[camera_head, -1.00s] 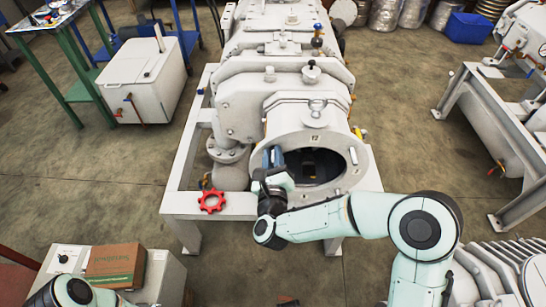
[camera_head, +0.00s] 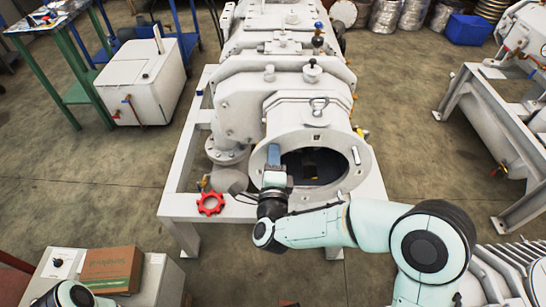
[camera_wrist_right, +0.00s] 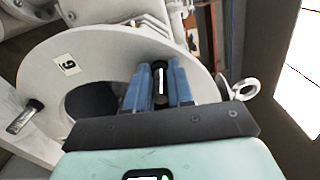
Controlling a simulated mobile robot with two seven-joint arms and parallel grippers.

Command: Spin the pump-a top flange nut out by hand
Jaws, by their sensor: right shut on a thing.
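The white pump (camera_head: 238,108) stands in the middle of the head view, its round front flange (camera_head: 295,141) facing me around a dark opening. My right gripper (camera_head: 273,156) is at the flange's left side, blue fingers against its face. In the right wrist view the fingers (camera_wrist_right: 160,85) are shut on a small dark part with a bright rod, apparently the flange nut on its stud (camera_wrist_right: 160,79); the fingers partly hide it. A shiny stud with a dark end (camera_wrist_right: 22,116) sticks out elsewhere on the flange. My left gripper is outside the view; only part of that arm shows at lower left.
A red handwheel (camera_head: 210,203) sits low left of the flange on the white frame (camera_head: 178,190). A lifting eye (camera_wrist_right: 245,88) stands close by the fingers. A brown box (camera_head: 112,266) lies on a cabinet at lower left. Open floor lies left and right of the pump.

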